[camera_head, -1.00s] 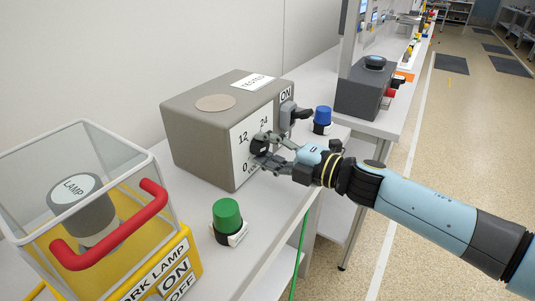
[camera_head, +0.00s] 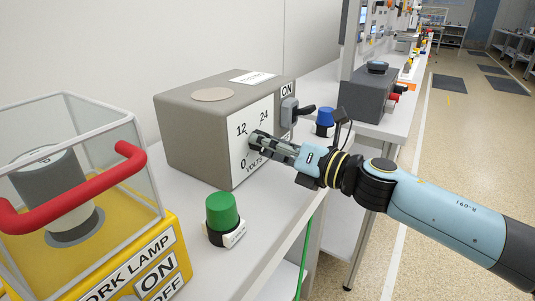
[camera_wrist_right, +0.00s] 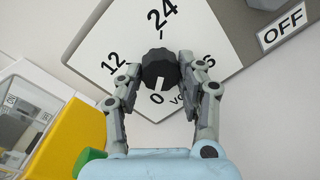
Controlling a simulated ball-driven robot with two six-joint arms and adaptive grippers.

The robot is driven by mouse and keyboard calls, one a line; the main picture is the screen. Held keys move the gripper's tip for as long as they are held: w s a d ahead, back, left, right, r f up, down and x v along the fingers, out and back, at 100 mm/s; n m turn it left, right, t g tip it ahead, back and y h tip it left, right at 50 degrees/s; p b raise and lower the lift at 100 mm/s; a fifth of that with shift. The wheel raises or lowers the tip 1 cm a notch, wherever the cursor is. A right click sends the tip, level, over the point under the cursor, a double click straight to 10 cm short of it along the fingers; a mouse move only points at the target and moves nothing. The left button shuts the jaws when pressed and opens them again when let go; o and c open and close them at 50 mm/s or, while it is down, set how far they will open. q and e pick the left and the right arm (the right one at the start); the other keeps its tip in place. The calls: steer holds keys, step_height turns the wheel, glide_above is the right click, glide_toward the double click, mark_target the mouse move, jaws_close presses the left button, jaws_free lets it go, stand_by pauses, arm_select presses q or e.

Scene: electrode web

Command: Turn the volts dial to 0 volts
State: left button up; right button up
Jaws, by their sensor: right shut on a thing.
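The volts dial (camera_wrist_right: 158,66) is a black knob on the white face plate (camera_head: 245,125) of a grey box (camera_head: 205,125). The plate is marked 0, 12 and 24. In the right wrist view the dial's white pointer line points at the 0 mark. My right gripper (camera_head: 257,142) is shut on the dial, with one finger on each side of it in the wrist view (camera_wrist_right: 159,63). In the head view the gripper hides most of the dial. My left gripper is not in view.
A lever switch (camera_head: 296,110) by an ON label sits right of the plate. A green knob (camera_head: 222,212) and a blue knob (camera_head: 325,118) stand on the bench. A yellow lamp box (camera_head: 165,225) with red handle (camera_head: 75,195) is at left. A dark box (camera_head: 365,98) stands behind.

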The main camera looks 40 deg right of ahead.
steer(key=shift+f+n+b, duration=0.2)
steer(key=shift+n+b, duration=0.4)
steer(key=shift+n, duration=0.3)
steer(key=o, duration=1.1)
steer(key=shift+r, duration=0.1)
steer(key=shift+o, duration=0.2)
